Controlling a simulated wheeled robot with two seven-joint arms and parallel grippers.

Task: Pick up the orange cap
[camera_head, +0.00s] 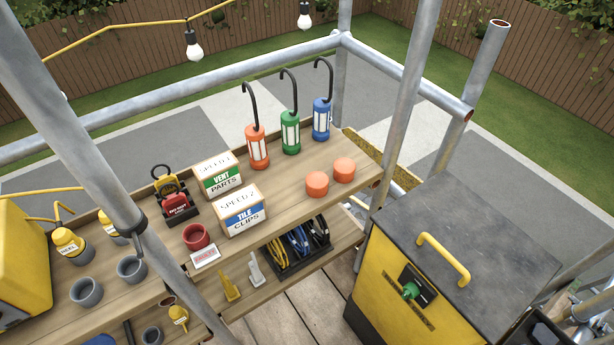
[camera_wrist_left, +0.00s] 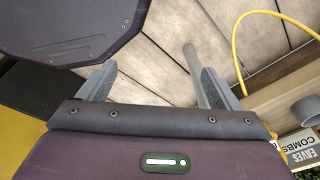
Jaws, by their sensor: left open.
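Two orange caps stand side by side at the right end of the wooden shelf in the head view: a nearer one (camera_head: 317,184) and one a little farther right (camera_head: 344,170). They look like short, plain cylinders and sit apart from each other. My left gripper (camera_wrist_left: 155,85) shows only in the left wrist view. Its two grey fingers are spread wide with nothing held, above a plank floor. No orange cap shows in that wrist view. My right gripper is in neither view.
A scaffold post (camera_head: 403,100) and a yellow-black cabinet (camera_head: 450,240) stand to the right.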

